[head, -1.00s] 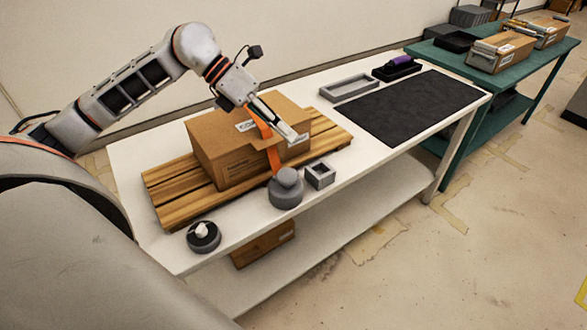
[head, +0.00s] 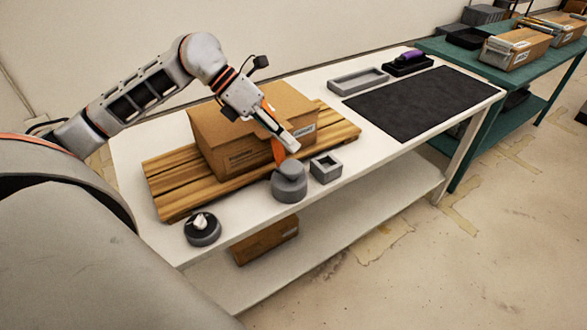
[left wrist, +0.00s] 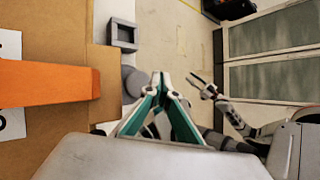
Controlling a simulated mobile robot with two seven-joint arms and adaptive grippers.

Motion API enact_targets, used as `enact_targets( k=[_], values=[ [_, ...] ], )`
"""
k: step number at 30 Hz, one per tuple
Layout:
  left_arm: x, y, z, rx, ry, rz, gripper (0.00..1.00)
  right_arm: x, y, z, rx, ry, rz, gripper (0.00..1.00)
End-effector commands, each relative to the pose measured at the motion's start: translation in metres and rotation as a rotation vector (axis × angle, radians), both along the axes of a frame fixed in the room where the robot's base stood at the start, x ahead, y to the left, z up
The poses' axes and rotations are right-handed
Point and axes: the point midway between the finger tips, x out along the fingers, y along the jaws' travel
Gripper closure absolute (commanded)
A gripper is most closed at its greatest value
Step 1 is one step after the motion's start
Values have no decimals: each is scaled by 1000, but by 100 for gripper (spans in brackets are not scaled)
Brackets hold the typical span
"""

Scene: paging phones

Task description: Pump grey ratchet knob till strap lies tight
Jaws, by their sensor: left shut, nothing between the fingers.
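The grey ratchet knob (head: 289,170) sits on its round grey base (head: 289,190) at the table's front edge, in front of the carton. The orange strap (head: 278,153) runs down the carton's front towards it; its lower end is partly hidden by the knob. In the left wrist view the strap (left wrist: 45,83) crosses the carton top and the knob (left wrist: 133,80) shows partly behind the fingers. My left gripper (head: 292,146) is shut and empty, just above and behind the knob, apparently apart from it. My right gripper (left wrist: 207,89) appears small in the left wrist view; its jaw state is unclear.
The carton (head: 222,143) rests on a wooden pallet (head: 165,190). A small grey square holder (head: 326,168) stands right of the knob, a round dark-grey piece with a white top (head: 202,230) to the left. A black mat (head: 420,103) and grey tray (head: 357,81) lie farther right.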

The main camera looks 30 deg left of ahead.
Motion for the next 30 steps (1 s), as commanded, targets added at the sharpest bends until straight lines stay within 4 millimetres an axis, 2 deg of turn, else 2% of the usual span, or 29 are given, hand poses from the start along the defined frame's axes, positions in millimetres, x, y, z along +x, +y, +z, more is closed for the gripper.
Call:
enact_targets(
  k=[1, 3, 9, 18, 30],
  values=[
    [0, 0, -11, 0, 5, 0, 100, 0, -1, -5, -4, 1, 0, 69],
    [0, 0, -17, 1, 3, 0, 100, 3, -3, -5, -9, -6, -1, 69],
    [0, 0, -27, 0, 2, -1, 100, 10, -8, -5, -20, -21, -3, 69],
    [0, 0, -27, 0, -1, 0, 100, 14, -8, -2, -21, -30, -2, 69],
    [0, 0, -27, -1, -1, 1, 100, 6, -4, -6, -16, -15, 2, 69]
  ],
)
